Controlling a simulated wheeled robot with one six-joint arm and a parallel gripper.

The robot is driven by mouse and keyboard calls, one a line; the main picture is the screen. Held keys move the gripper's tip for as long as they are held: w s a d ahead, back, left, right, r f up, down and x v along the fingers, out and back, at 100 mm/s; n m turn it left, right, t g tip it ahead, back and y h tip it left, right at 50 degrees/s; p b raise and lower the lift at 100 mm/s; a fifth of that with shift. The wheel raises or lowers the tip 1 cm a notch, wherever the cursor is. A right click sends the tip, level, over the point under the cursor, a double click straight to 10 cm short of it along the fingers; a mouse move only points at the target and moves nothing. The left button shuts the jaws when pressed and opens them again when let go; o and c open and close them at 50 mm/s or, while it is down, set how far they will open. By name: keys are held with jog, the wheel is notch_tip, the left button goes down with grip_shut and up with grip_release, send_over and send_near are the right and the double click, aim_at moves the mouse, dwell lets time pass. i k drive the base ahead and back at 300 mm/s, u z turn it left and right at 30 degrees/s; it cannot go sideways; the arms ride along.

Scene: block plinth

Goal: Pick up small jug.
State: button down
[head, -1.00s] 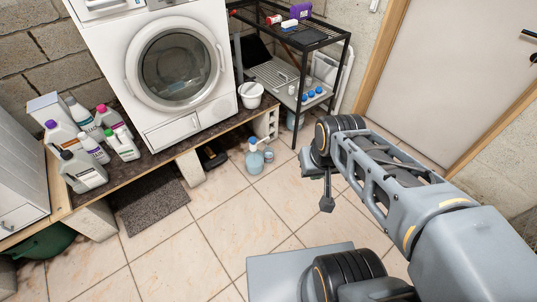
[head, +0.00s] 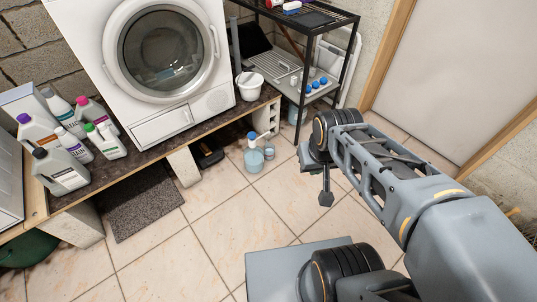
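A pale blue container with a dark blue top (head: 253,155) stands upright on the tiled floor by the right end of the plinth. A smaller pale blue vessel (head: 269,152) stands close on its right and could be a small jug, but its shape is too small to tell. My gripper (head: 326,198) hangs at the end of my arm, to the right of both and apart from them. Its fingers are seen narrowly, so their opening does not show.
The washing machine (head: 162,50) stands on the block plinth (head: 168,143), with a white bucket (head: 250,86) at its right and several detergent bottles (head: 61,171) at its left. A black rack (head: 304,75) stands behind. A dark mat (head: 140,198) lies on the floor. The tiles (head: 215,225) in front are clear.

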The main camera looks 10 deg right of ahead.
aim_at(270, 149)
jog(key=u, duration=0.25)
jog(key=i, duration=1.25)
jog(key=z, duration=0.1)
